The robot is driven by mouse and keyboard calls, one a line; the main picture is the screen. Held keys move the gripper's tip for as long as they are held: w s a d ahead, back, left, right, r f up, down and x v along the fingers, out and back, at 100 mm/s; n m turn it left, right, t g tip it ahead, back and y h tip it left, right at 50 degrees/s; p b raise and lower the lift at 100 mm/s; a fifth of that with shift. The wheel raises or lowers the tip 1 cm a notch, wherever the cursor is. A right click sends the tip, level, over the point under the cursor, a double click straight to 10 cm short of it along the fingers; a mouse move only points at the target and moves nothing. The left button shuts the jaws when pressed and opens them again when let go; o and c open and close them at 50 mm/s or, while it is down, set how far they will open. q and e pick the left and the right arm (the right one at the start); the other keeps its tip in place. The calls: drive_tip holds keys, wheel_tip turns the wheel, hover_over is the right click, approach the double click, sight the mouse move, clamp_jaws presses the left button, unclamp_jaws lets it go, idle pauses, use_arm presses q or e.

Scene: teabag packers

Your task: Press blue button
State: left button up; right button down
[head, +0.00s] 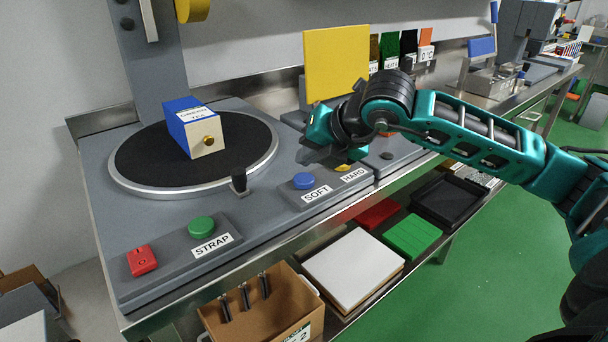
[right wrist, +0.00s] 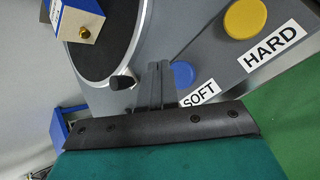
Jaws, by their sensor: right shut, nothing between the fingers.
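The blue button (head: 304,181) is a round cap on a grey panel above the SOFT label (head: 316,194). My right gripper (head: 303,158) is above and behind it in the head view, apart from it. In the right wrist view my shut, empty fingers (right wrist: 158,68) point along the panel, and the blue button (right wrist: 183,74) shows just to their right, partly hidden by them. I cannot tell the exact height of the fingertips over the panel. My left gripper is not in view.
A yellow button (head: 345,167) sits by the HARD label (head: 353,175). A black knob (head: 239,182) stands left of the blue button. A blue-and-white tea box (head: 197,128) rests on the turntable (head: 240,160). Green (head: 201,226) and red (head: 142,261) buttons are at front left.

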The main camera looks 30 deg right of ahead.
sight(309, 180)
wheel_tip(309, 180, up, 4)
drive_tip(key=shift+r+p, duration=0.1)
drive_tip(key=shift+p, duration=0.9)
